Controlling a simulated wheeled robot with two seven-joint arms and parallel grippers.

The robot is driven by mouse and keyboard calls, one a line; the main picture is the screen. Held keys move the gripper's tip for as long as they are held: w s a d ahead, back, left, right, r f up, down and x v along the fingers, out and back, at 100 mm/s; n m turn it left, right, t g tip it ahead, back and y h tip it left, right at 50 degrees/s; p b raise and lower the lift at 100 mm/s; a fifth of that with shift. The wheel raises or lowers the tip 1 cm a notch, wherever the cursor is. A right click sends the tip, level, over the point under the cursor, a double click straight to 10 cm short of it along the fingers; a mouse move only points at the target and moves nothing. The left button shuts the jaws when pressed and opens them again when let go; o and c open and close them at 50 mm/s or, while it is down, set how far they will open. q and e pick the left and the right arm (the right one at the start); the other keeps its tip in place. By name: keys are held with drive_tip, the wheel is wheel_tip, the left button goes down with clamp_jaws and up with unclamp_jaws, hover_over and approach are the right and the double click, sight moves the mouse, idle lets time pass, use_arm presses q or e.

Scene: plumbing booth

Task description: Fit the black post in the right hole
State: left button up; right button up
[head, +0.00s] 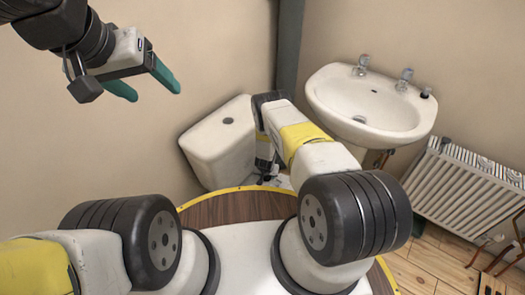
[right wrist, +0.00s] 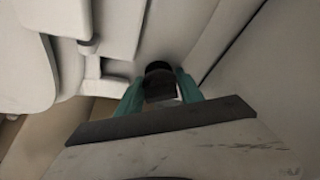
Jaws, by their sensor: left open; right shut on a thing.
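My right gripper (right wrist: 160,82) is shut on the black post (right wrist: 159,70), a short dark cylinder between its two teal fingers in the right wrist view. White surfaces with a hinge-like fitting (right wrist: 88,46) lie close around the post. I cannot tell whether the post touches them, and I cannot make out the right hole. In the head view the right gripper is low beside the white cistern (head: 218,140), mostly hidden by my right arm. My left gripper (head: 146,84) is open and empty, raised at the upper left, well away from the cistern.
A white washbasin (head: 370,108) with two taps hangs on the wall to the right, and a small dark item (head: 425,93) sits on its rim. A white radiator (head: 462,190) stands below it. A grey pipe (head: 288,50) runs up the corner. Wooden floor shows at the lower right.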

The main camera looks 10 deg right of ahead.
drive_tip(key=shift+w+d, duration=0.1)
drive_tip(key=shift+d, duration=0.05)
idle(0.5)
drive_tip(key=o, duration=1.5)
drive_tip(key=shift+f, duration=0.1)
drive_tip(key=shift+v, duration=3.9)
